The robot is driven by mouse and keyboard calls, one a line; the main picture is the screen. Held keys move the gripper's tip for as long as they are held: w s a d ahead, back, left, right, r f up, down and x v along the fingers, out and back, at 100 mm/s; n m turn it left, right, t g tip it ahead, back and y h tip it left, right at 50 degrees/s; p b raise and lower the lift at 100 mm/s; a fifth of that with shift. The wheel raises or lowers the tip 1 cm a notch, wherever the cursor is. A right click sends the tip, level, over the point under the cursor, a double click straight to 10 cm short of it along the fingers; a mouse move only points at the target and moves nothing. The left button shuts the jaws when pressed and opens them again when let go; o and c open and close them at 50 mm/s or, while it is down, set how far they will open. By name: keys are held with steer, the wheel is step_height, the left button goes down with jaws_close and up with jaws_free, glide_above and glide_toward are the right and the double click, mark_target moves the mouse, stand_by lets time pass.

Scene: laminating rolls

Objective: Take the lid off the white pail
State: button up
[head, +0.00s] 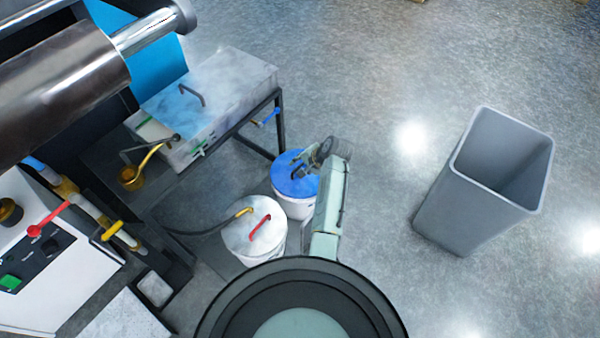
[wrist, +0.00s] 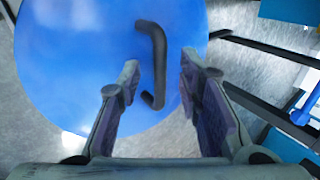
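A white pail (head: 294,207) with a blue lid (head: 285,177) stands on the floor near the picture's middle. The lid carries a dark bent handle (wrist: 153,60), and the blue lid (wrist: 75,60) fills much of the wrist view. My gripper (wrist: 160,63) is open over this lid, one finger on each side of the handle; whether they touch it I cannot tell. In the head view my gripper (head: 307,165) partly hides the lid's right side. A second white pail (head: 262,252) stands in front, with a whitish lid (head: 240,229) and a red handle (head: 260,227).
A hose with a yellow end (head: 243,212) reaches the front pail's lid. A dark-framed bench (head: 262,110) with a grey box (head: 215,85) stands behind left. A tall grey bin (head: 460,205) stands right, with clear floor between.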

steer(key=shift+c, duration=0.3)
jaws_close()
stand_by(0.4)
